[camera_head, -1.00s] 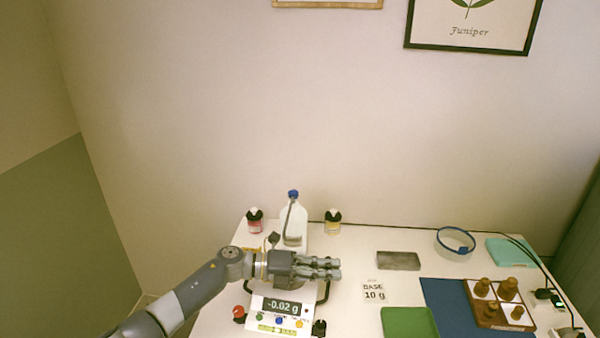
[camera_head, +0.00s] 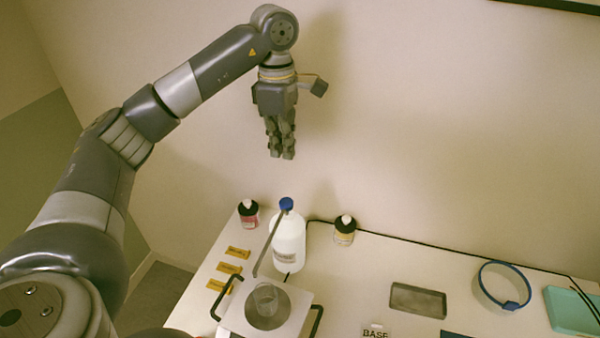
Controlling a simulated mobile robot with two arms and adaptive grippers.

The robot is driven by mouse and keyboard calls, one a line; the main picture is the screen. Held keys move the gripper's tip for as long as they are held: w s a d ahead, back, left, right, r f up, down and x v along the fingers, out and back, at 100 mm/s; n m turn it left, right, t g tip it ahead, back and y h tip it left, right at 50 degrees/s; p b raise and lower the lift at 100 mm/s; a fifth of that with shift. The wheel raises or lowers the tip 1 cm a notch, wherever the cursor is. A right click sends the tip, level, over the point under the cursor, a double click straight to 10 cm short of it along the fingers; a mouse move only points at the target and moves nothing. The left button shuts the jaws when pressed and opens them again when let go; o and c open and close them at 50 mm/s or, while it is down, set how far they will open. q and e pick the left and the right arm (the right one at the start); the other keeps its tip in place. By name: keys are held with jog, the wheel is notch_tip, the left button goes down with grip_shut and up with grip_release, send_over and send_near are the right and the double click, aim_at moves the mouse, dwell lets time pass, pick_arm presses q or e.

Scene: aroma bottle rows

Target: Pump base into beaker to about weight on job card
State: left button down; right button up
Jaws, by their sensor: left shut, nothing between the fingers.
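The base bottle (camera_head: 289,243) is white with a blue pump head (camera_head: 286,204) and stands at the back of the table. Its long spout slants down to the left, toward the scale. A clear beaker (camera_head: 266,299) stands on the round pan of the scale (camera_head: 238,317); I cannot tell whether it holds anything. The job card (camera_head: 375,334) is cut off at the bottom edge, and only "BASE" shows. My left gripper (camera_head: 282,156) points down, shut and empty, high above the bottle and pump. My right gripper is not in view.
A red-labelled bottle (camera_head: 249,214) and a yellow-labelled bottle (camera_head: 344,230) flank the base bottle. Orange labels (camera_head: 229,268) lie left of it. A grey tray (camera_head: 418,300), a blue ring (camera_head: 505,286) and a teal item (camera_head: 572,310) lie to the right.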

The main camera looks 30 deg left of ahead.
aim_at(281, 200)
pick_arm(q)
jog(key=f+p, duration=0.1)
jog(key=f, duration=0.3)
jog(key=f+p, duration=0.2)
jog(key=f, duration=0.2)
jog(key=f+p, duration=0.2)
jog(key=f, duration=0.2)
jog(key=shift+s+a+f, duration=0.3)
jog(key=shift+f, duration=0.3)
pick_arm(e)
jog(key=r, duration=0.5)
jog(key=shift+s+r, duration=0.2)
pick_arm(q)
notch_tip(281, 200, down, 2)
jog(key=shift+b, duration=1.15)
jog(key=shift+s, duration=0.1)
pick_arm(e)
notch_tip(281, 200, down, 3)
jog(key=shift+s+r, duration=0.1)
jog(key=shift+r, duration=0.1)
pick_arm(q)
jog(key=shift+r, duration=0.1)
